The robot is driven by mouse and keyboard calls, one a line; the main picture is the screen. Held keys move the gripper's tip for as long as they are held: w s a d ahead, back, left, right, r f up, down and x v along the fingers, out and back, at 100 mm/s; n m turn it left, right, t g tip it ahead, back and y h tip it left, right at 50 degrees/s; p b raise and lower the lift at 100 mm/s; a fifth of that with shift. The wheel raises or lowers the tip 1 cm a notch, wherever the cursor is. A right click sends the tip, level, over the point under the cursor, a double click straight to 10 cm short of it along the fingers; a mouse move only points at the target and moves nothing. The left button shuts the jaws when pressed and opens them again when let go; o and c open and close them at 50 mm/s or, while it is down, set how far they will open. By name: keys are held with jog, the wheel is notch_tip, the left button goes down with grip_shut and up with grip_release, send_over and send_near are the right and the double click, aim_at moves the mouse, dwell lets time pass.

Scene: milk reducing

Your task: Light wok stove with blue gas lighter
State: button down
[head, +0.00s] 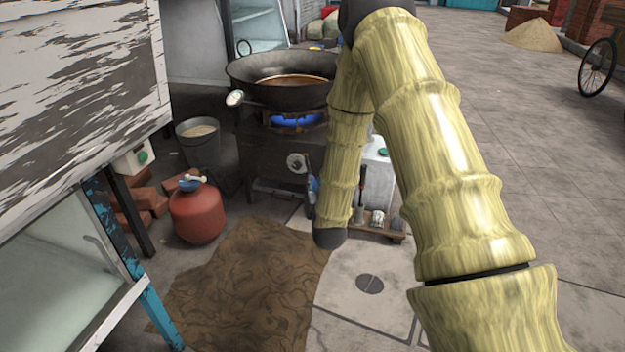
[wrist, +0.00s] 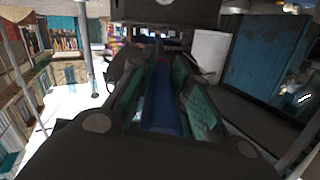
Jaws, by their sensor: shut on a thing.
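The wok stove (head: 268,160) is a dark box stand with a large black wok (head: 260,92) on top, holding brown liquid. A blue flame (head: 295,120) shows in the burner opening under the wok. A round knob (head: 296,163) is on its front. In the wrist view my gripper (wrist: 160,75) is shut on the blue gas lighter (wrist: 163,110), which lies lengthwise between the green-padded fingers. The lighter's tip is not clear. In the head view my arm hides most of the gripper; a small blue bit (head: 313,186) shows beside the arm, in front of the stove.
A red gas cylinder (head: 197,213) and a grey bucket (head: 199,145) stand left of the stove. A brown mat (head: 245,290) lies in front. A white jerrycan (head: 378,165) and small items are behind my arm. Paved floor at right is open.

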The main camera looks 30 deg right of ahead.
jog(key=f+v, duration=0.1)
jog(key=v, duration=1)
jog(key=shift+s+a+p, duration=0.2)
jog(key=shift+s+p, duration=0.2)
jog(key=shift+p, duration=0.05)
jog(key=shift+w+a+f, duration=0.1)
jog(key=shift+f, duration=0.05)
